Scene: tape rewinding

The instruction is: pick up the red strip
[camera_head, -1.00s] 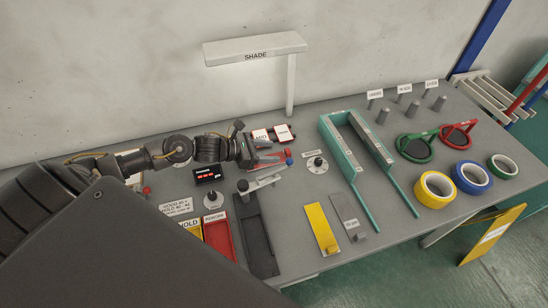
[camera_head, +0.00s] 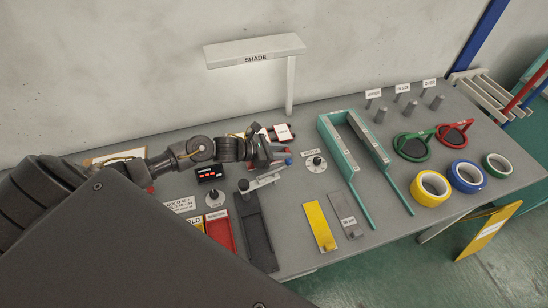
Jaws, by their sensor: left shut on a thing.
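My left gripper (camera_head: 276,153) reaches in from the left over the middle of the table. It is shut, with a small piece of red, the red strip (camera_head: 282,148), showing at its fingertips. Most of the strip is hidden by the fingers, and I cannot tell whether it touches the table. A small blue-ended part shows just below the fingertips. My right gripper is not in view.
A grey bar on a post (camera_head: 262,181) and a dark tray (camera_head: 256,235) lie just in front of the gripper. A teal frame (camera_head: 343,150) stands to the right. Tape rolls (camera_head: 431,187) lie farther right. A shade (camera_head: 254,51) overhangs the back.

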